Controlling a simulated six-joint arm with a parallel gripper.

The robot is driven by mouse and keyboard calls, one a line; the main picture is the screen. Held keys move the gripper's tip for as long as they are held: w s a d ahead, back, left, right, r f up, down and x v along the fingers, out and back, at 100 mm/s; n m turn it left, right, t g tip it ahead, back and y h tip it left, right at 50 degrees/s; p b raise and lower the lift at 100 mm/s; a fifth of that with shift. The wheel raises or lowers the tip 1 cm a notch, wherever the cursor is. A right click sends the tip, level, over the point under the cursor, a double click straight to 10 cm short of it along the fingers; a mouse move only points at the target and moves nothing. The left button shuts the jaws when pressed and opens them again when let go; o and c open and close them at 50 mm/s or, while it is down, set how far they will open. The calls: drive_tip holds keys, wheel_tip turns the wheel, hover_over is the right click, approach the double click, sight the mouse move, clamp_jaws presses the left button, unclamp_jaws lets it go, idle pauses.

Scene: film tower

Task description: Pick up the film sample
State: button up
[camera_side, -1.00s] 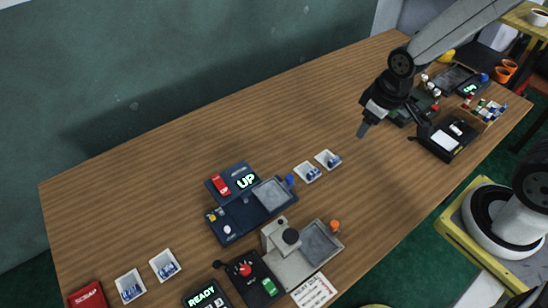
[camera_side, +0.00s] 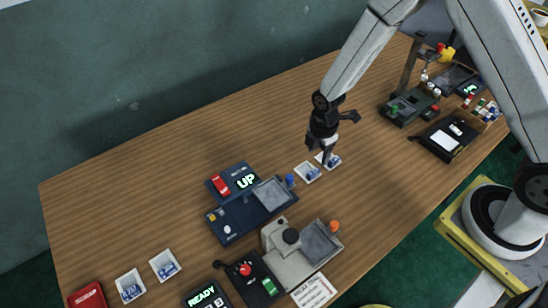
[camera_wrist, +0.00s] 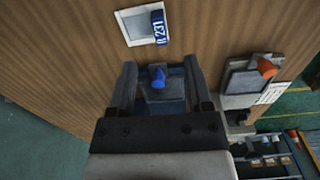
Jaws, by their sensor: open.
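My gripper (camera_side: 327,160) points down over the farther of two small white trays (camera_side: 335,161) in the side view and covers part of it. In the wrist view its two fingers (camera_wrist: 160,80) are apart with nothing held between them. A white tray (camera_wrist: 131,27) with a blue label marked 231 lies beyond the fingertips there. A pale square fills this tray; I cannot tell whether it is the film sample. The nearer white tray (camera_side: 307,171) is just left of my gripper in the side view.
A blue device (camera_side: 250,215) with an "UP" display and a grey device with an orange knob (camera_side: 334,226) stand close by. Two more white trays (camera_side: 165,264) (camera_side: 130,286) and a red scrap box (camera_side: 87,297) are at front left. The table's back left is clear.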

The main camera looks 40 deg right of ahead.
sight(314, 172)
drive_tip(key=shift+w+a+f+n, duration=0.1)
drive_tip(key=shift+f+n, duration=0.3)
drive_tip(key=shift+f, duration=1.3)
drive_tip(key=shift+a+f, duration=0.1)
drive_tip(key=shift+f, duration=2.5)
clamp_jaws()
